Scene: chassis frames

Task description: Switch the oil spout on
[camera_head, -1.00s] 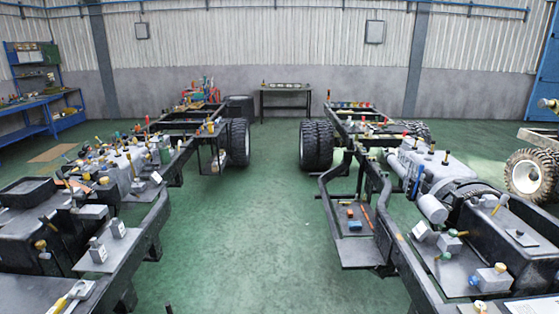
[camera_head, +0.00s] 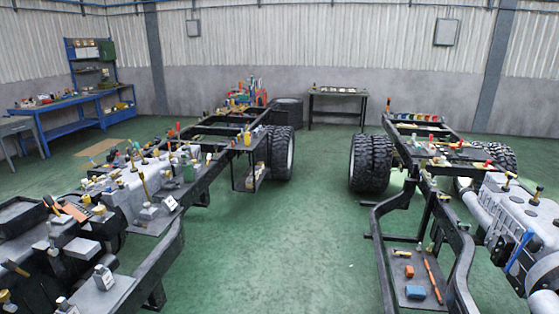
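I cannot pick out which fitting is the oil spout; the small parts are too far away to tell apart. The left chassis frame (camera_head: 172,243) carries many small grey fittings with yellow, black and orange knobs, including a grey block (camera_head: 103,277) on a plate near the front. The right chassis frame (camera_head: 461,262) carries a large grey engine-like block (camera_head: 522,215) with yellow-topped levers at the right edge. Neither of my grippers is in view.
A green floor aisle (camera_head: 290,255) lies clear between the frames. Large black tyres stand at the left frame (camera_head: 282,150) and the right frame (camera_head: 368,163). A blue workbench (camera_head: 75,115) is at the back left, and a dark table (camera_head: 338,93) stands by the back wall.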

